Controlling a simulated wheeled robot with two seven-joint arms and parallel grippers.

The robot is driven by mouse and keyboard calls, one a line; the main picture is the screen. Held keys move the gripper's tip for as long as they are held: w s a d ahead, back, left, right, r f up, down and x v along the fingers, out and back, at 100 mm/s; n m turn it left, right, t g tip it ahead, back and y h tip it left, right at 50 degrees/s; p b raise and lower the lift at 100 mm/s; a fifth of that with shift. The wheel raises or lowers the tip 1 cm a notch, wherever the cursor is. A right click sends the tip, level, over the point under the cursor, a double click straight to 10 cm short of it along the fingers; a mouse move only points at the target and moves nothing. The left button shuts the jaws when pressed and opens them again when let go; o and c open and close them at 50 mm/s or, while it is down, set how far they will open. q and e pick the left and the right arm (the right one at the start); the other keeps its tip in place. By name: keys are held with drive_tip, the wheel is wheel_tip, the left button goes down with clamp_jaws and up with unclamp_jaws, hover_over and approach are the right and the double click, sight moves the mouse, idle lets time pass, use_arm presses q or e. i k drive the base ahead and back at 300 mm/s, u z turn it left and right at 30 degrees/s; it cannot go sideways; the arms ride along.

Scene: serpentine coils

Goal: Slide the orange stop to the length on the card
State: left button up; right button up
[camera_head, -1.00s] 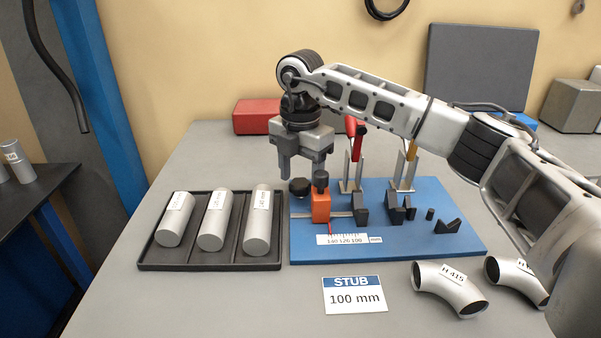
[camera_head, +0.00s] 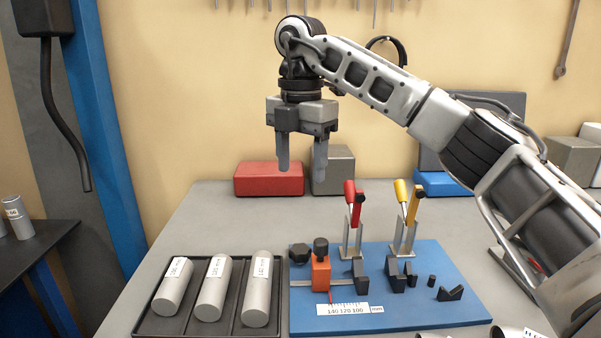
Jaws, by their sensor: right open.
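The orange stop (camera_head: 320,273) with a black knob on top (camera_head: 320,245) sits on a rail at the left of the blue fixture board (camera_head: 440,310). Its thin red pointer (camera_head: 330,297) is at the left part of the white scale (camera_head: 343,309), near the 140 mark; the exact reading is too small to tell. My right gripper (camera_head: 302,175) is open and empty, fingers down, well above the stop and apart from it. The length card is out of the picture now; earlier it read "STUB 100 mm". My left gripper is not in view.
A dark tray (camera_head: 238,323) with labelled metal cylinders stands left of the board. Red-handled (camera_head: 355,205) and yellow-handled (camera_head: 408,205) clamps rise behind black blocks on the board. A red box (camera_head: 268,179) and a grey block (camera_head: 332,170) lie at the back.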

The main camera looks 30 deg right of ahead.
sight(321, 268)
drive_tip(key=k, duration=1)
